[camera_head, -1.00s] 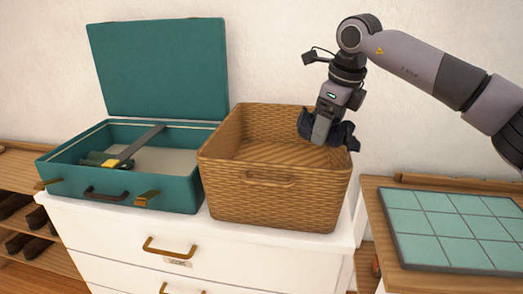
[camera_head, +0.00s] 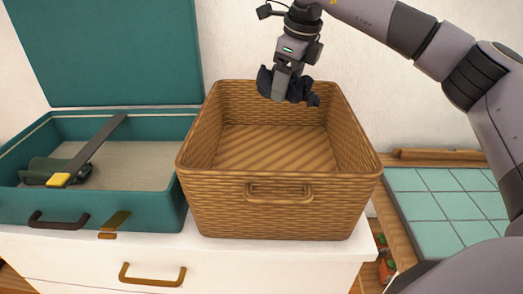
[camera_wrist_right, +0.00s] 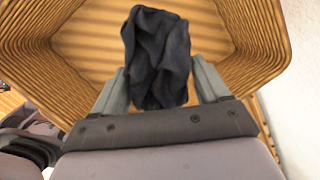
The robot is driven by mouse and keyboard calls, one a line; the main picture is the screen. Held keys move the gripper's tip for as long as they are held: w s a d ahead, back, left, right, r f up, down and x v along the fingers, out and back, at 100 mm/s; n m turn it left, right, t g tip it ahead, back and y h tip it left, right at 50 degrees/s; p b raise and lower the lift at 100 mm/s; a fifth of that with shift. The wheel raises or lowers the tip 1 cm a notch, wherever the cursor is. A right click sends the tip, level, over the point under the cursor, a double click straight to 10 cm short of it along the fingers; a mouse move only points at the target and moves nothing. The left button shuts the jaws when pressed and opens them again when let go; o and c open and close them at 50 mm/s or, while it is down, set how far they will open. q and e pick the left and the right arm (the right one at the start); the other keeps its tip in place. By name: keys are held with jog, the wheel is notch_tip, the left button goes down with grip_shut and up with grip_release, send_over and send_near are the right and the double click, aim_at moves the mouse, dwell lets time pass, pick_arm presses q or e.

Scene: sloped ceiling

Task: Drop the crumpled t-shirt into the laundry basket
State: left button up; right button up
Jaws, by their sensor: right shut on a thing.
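The crumpled t-shirt (camera_head: 288,86) is dark, almost black, and hangs bunched in my right gripper (camera_head: 287,88). The wrist view shows the t-shirt (camera_wrist_right: 157,58) between the two fingers of my right gripper (camera_wrist_right: 160,88). The laundry basket (camera_head: 280,208) is brown woven wicker with a handle on its front, and stands on a white dresser. In the head view the gripper and shirt are at the basket's back rim. In the wrist view the basket's striped floor (camera_wrist_right: 95,40) lies behind the shirt. The basket looks empty. My left gripper is not seen.
An open teal suitcase (camera_head: 100,205) stands left of the basket, holding a dark green rolled item and a strap with a yellow end. The white dresser (camera_head: 215,262) bears both. A teal tiled board (camera_head: 435,205) lies to the right. A wall stands behind.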

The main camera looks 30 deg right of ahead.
aim_at(287, 103)
jog(key=shift+s+f+b, duration=0.1)
jog(key=shift+f+b, duration=0.2)
jog(key=shift+f, duration=0.3)
notch_tip(287, 103, down, 4)
jog(key=b, duration=0.3)
jog(key=shift+f+b, duration=0.15)
jog(key=shift+b, duration=0.2)
jog(key=o, duration=1.1)
jog(key=shift+v, duration=3.65)
